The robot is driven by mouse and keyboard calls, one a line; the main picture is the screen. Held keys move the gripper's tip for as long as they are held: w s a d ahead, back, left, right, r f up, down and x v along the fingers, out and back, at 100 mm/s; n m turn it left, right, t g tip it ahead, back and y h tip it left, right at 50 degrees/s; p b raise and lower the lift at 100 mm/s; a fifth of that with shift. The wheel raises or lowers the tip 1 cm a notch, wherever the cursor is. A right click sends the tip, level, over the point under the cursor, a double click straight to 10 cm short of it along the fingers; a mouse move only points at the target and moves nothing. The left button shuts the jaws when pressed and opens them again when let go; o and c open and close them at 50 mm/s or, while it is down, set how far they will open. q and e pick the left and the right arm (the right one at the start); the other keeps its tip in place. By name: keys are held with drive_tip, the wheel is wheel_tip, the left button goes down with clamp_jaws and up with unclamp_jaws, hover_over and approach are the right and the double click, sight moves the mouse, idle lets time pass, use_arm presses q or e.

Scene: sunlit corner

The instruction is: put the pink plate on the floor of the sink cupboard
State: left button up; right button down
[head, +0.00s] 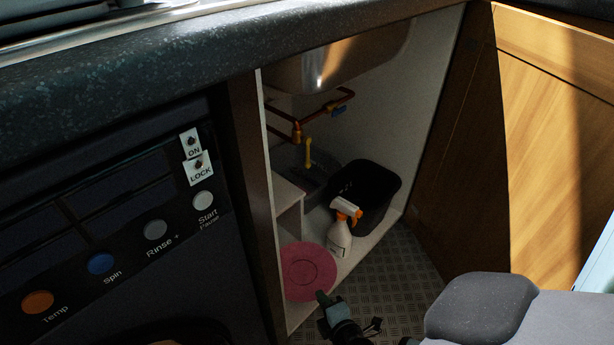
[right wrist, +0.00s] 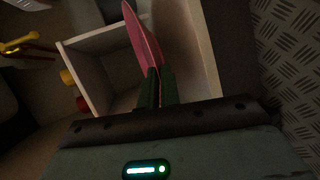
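The pink plate (head: 308,270) is a round disc at the opening of the sink cupboard, in front of its left side. My right gripper (head: 323,298) comes up from below and meets the plate's near edge. In the right wrist view its two green fingers (right wrist: 157,90) are closed on the rim of the plate (right wrist: 143,38), which shows nearly edge-on. The pale cupboard floor (head: 352,262) shows to the right of the plate. I cannot tell whether the plate touches the floor. My left gripper is not in view.
A white and orange spray bottle (head: 339,240) and a black bin (head: 376,198) stand in the cupboard, right of the plate. A small white shelf (head: 288,196) is at the left. Copper pipes (head: 297,130) hang above. The wooden door (head: 556,150) stands open at right.

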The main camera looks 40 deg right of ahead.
sight(308, 293)
drive_tip(key=shift+w+f+b, duration=0.2)
drive_tip(key=shift+w+b, duration=0.15)
drive_tip(key=shift+w, duration=2.3)
drive_tip(key=shift+w+f, duration=0.2)
drive_tip(key=shift+w, duration=0.1)
wheel_tip(308, 293, down, 3)
drive_tip(key=shift+f+b, duration=0.15)
drive_tip(key=shift+b, duration=1.1)
drive_tip(key=shift+s, duration=0.1)
drive_tip(key=c, duration=2)
unclamp_jaws()
drive_tip(key=shift+f, duration=0.15)
drive_tip(key=shift+o, duration=0.4)
